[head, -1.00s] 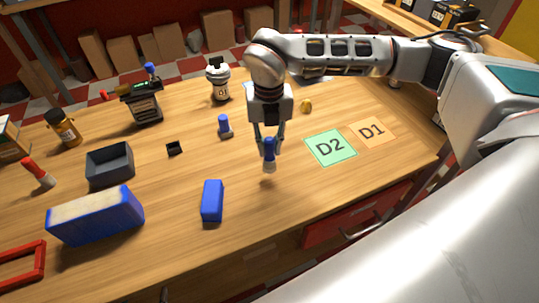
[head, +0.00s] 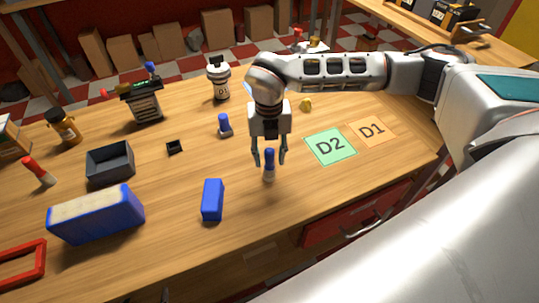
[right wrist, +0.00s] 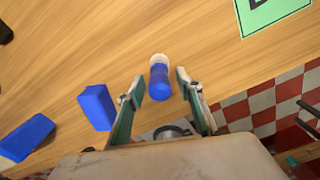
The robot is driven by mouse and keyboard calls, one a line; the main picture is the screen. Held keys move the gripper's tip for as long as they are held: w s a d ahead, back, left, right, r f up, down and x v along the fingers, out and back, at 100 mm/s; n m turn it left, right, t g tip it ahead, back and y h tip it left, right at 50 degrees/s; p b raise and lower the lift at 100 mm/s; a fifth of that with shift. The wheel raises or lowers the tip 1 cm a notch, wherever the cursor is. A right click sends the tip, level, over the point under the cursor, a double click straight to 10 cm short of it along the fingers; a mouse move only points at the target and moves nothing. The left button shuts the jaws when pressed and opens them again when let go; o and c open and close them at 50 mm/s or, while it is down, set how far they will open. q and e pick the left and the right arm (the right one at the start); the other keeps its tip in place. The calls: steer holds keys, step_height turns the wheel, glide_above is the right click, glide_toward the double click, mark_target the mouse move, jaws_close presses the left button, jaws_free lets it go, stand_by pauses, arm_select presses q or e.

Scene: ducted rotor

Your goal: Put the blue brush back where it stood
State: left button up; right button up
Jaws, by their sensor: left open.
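The blue brush (head: 269,160) has a blue handle and a pale lower end. It stands about upright on the front middle of the wooden table, left of the green D2 card (head: 330,147). My right gripper (head: 269,162) points down over it, open, with one finger on each side of the handle. In the right wrist view the brush (right wrist: 160,82) lies between the spread fingertips (right wrist: 154,86), with a visible gap on each side. Another blue-topped piece (head: 224,124) with a grey base stands further back to the left. My left gripper is not in view.
A blue block (head: 212,201) lies front left of the brush. Further left are a large blue pale-topped block (head: 97,217), a grey open box (head: 110,163) and a small black square (head: 174,147). The orange D1 card (head: 372,131) lies right of D2. A white jar (head: 218,80) stands behind.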

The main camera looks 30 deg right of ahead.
steer(key=shift+r, duration=0.5)
step_height(320, 180, up, 11)
steer(key=shift+r+b, duration=0.2)
steer(key=shift+b, duration=0.2)
